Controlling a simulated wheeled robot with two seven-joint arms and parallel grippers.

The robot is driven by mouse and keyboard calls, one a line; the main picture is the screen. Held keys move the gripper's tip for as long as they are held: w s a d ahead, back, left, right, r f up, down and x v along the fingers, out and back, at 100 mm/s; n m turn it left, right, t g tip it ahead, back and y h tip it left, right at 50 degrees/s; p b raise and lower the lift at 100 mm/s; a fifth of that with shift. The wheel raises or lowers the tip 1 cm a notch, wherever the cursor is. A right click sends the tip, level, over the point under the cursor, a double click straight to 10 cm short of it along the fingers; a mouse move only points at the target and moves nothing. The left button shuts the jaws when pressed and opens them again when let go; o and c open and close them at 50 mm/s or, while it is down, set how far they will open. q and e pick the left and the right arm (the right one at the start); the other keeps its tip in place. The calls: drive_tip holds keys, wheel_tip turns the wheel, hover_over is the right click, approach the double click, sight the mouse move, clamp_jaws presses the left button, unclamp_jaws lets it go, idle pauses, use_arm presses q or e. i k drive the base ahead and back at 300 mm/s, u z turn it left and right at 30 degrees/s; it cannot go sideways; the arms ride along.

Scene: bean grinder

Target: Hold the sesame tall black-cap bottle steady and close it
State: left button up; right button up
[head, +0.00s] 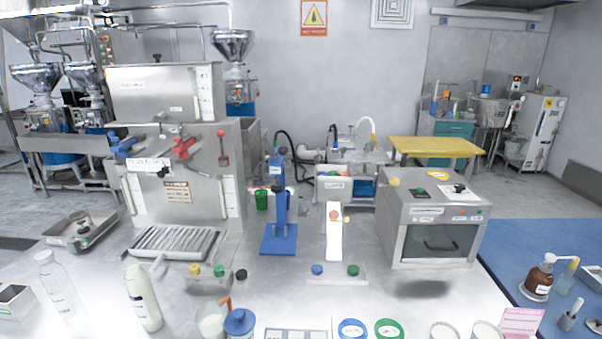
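I cannot clearly identify the sesame bottle. A small black cap (241,275) stands at the front of the steel table, beside a green cap (218,271) and a yellow cap (195,270); what is under them is pale and hard to make out. A tall clear bottle (60,287) with a label stands upright at the front left, and its top looks whitish, not black. A cream bottle (144,300) with a spout top stands right of it. Neither of my grippers is in view.
A steel machine (178,180) with a grate stands behind the bottles. A blue stand (279,225) and a boxy oven-like unit (432,225) are farther right. A blue-lidded jar (239,323) and blue and green rings (389,329) line the front edge. A metal tray (102,239) lies left.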

sight(138, 286)
drive_tip(key=u, duration=1.25)
